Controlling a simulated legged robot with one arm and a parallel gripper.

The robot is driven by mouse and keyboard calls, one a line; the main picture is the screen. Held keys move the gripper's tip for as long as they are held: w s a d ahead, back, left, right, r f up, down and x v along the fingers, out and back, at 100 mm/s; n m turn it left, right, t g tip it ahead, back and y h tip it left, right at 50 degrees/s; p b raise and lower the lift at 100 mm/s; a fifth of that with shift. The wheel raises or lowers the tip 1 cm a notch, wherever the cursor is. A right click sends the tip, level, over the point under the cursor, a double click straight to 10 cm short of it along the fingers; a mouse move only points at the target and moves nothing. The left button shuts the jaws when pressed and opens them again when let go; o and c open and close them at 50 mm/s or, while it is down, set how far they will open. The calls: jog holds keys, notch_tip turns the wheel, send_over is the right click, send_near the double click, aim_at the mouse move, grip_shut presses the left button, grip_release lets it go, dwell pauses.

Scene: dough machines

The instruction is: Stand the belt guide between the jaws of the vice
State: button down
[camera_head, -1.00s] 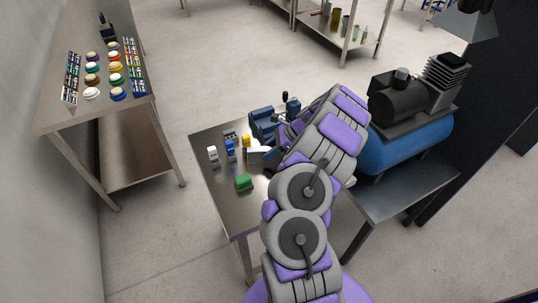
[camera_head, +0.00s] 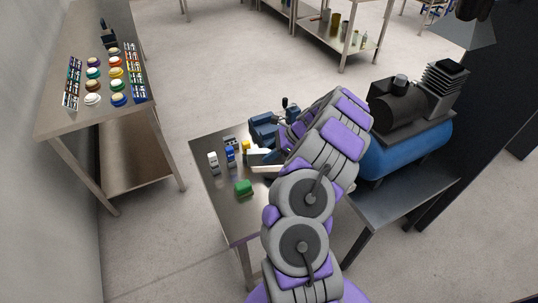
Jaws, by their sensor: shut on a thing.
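The vice (camera_head: 264,127) is blue and stands at the back of the small metal table, with its handle on the right. My gripper (camera_head: 272,161) is low over the table, in front of the vice, and partly hidden by my arm. It is shut on a pale, whitish piece (camera_head: 263,168), which I take to be the belt guide. Its exact outline is hard to make out. The piece is in front of the vice and apart from its jaws. The jaw gap is too small to see clearly.
On the small table (camera_head: 222,207) stand a white block (camera_head: 213,160), a blue-and-white block (camera_head: 230,155), a yellow piece (camera_head: 246,146) and a green block (camera_head: 243,188). A blue compressor (camera_head: 408,143) stands at right. The table's front left is clear.

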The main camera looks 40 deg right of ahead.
jog(key=shift+r+p, duration=0.3)
jog(key=shift+r, duration=0.65)
jog(key=s+d+p, duration=0.1)
jog(key=s+d, duration=0.2)
jog(key=s, duration=0.4)
jog(key=s+d+r+p, duration=0.1)
jog(key=s+d, duration=0.2)
jog(key=s, duration=0.4)
jog(key=shift+s+d+p, duration=0.25)
jog(key=shift+s+p, duration=0.05)
jog(key=shift+p, duration=0.1)
